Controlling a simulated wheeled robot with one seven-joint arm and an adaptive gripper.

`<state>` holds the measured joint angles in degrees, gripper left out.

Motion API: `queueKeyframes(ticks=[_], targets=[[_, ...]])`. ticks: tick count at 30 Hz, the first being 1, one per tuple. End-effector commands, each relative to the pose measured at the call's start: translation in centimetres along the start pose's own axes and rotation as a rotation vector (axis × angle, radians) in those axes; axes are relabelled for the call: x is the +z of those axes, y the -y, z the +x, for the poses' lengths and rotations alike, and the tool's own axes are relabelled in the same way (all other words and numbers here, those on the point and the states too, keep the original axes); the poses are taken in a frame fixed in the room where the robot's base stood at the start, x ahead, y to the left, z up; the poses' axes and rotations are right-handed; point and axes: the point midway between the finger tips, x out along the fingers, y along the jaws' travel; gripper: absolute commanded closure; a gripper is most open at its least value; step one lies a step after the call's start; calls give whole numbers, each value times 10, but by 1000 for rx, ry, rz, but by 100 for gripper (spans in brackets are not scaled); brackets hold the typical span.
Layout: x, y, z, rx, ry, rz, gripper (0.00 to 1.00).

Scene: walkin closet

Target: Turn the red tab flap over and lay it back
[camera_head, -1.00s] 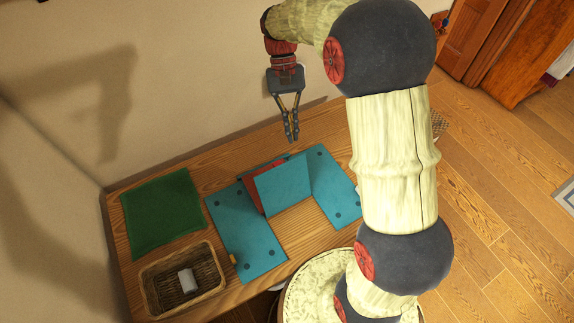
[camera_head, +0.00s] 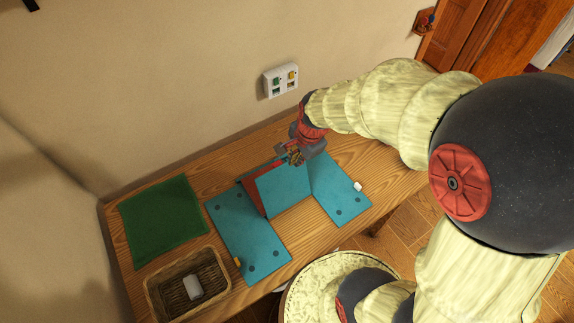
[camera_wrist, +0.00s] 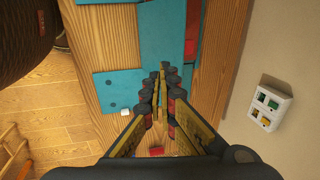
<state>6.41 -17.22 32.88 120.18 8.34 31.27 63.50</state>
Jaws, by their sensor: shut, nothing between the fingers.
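The flap (camera_head: 284,190) stands tilted up from the table between two flat blue panels, a left one (camera_head: 248,236) and a right one (camera_head: 337,190). Its side facing the head camera is blue. A red surface (camera_head: 252,194) shows at its left and behind it. My gripper (camera_head: 294,156) is low at the flap's far upper edge, on the wall side. In the wrist view my gripper (camera_wrist: 163,72) is shut with its fingertips together and nothing between them. Blue flap surface (camera_wrist: 162,30) and a red part (camera_wrist: 191,20) lie beyond the tips. Contact with the flap cannot be told.
A green cloth (camera_head: 162,220) lies at the left. A wicker basket (camera_head: 155,300) holds a pale block (camera_head: 193,287). A small white piece (camera_head: 357,186) is at the right panel's edge. A wall switch box (camera_head: 281,80) is behind. Bare wood shows before the flap.

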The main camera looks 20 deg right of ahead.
Motion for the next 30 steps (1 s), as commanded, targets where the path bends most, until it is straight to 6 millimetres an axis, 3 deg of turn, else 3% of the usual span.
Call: queueKeyframes(ticks=[8,20,30], targets=[[0,-1,25,4,1,28,100],[0,-2,103,5,2,27,100],[-1,31,121,2,0,25,100]])
